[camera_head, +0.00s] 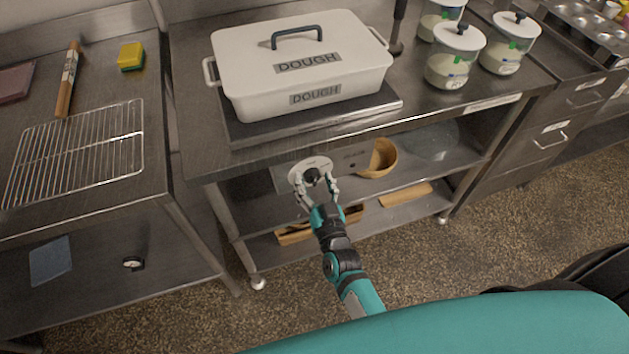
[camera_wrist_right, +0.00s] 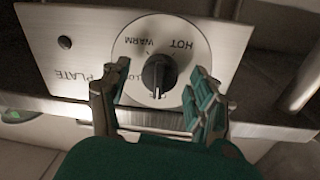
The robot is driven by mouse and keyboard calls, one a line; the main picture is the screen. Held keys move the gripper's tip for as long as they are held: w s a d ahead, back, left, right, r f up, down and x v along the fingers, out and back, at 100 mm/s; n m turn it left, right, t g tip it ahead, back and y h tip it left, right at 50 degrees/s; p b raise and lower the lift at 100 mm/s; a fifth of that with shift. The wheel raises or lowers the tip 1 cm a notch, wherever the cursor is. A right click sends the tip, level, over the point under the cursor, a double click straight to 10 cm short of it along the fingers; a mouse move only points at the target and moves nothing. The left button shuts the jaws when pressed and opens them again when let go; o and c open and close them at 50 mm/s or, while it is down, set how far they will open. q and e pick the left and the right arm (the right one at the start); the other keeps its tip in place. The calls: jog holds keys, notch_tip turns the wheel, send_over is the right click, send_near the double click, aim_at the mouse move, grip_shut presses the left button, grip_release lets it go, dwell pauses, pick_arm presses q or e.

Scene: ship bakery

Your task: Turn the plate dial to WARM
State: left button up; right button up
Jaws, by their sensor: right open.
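The plate dial (camera_head: 311,174) is a black knob on a round white face, on a metal panel below the counter edge. In the right wrist view the knob (camera_wrist_right: 158,76) sits upright in the picture, and a light mark shows at its lower end. WARM and HOT are printed above it and LOW to its left, the letters turned around. Any label below the knob is unclear. My right gripper (camera_head: 316,183) is open, with one finger on each side of the knob; the fingers (camera_wrist_right: 152,88) appear apart from it. My left gripper is out of view.
A white DOUGH box (camera_head: 245,85) stands on a dark plate (camera_head: 236,130) above the dial. The lower shelf holds a wooden bowl (camera_head: 381,160). Glass jars (camera_head: 452,68) stand at the counter's right. A wire rack (camera_head: 80,150) lies on the left table.

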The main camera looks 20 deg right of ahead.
jog(key=c, duration=1.2)
jog(key=shift+o, duration=0.2)
